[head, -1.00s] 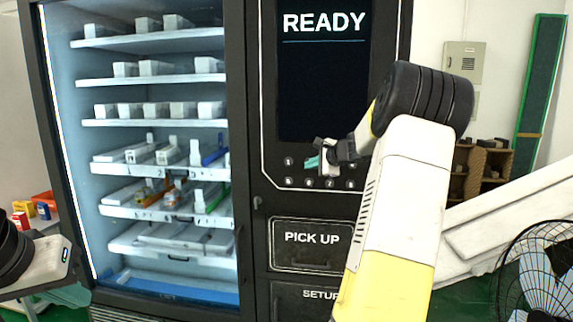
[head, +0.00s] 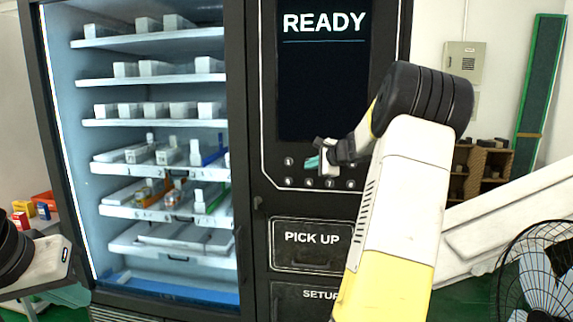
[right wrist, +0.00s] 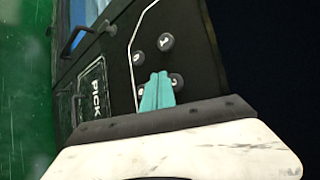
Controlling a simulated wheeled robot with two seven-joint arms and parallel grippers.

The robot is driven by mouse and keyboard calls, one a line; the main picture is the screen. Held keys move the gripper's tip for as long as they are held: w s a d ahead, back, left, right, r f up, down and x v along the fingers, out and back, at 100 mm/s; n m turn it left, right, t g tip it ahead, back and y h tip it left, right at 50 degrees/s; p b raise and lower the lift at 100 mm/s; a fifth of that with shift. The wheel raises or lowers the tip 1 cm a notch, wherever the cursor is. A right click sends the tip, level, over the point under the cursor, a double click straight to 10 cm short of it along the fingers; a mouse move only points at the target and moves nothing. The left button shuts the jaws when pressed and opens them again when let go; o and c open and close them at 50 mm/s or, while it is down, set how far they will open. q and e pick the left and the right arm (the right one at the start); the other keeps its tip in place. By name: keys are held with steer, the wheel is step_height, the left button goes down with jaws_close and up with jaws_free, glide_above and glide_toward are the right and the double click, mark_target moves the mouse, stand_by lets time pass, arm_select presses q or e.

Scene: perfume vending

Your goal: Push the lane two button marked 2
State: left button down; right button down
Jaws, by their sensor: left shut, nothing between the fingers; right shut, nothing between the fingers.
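The vending machine's button panel (head: 340,170) lies below the dark screen reading READY. The round button marked 1 (head: 288,161) is clear at its upper left and also shows in the right wrist view (right wrist: 166,42). My right gripper (head: 313,162) is shut and empty, its teal fingertips in front of the upper row just right of button 1. The right wrist view shows the teal fingers (right wrist: 157,78) partly covering a button (right wrist: 176,80) beside button 1. Its mark is unreadable, and contact cannot be told. My left gripper (head: 72,295) is shut at the lower left, away from the panel.
A lower row of buttons (head: 309,182) runs under the fingers. The PICK UP door (head: 312,246) is below the panel. Glass-fronted shelves (head: 150,83) of goods stand to the left. A black fan (head: 535,270) stands at the lower right.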

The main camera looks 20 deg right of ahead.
steer(key=shift+w+d, duration=0.2)
steer(key=shift+w, duration=0.15)
steer(key=shift+w+d, duration=0.2)
steer(key=shift+w, duration=0.15)
stand_by(0.6)
steer(key=shift+s, duration=0.1)
steer(key=shift+s+a, duration=0.4)
steer(key=shift+s, duration=0.25)
steer(key=s+a, duration=0.1)
steer(key=s, duration=0.1)
steer(key=s+a, duration=0.1)
steer(key=s, duration=0.1)
steer(key=shift+s+a, duration=0.1)
steer(key=shift+a, duration=0.2)
stand_by(0.3)
stand_by(0.6)
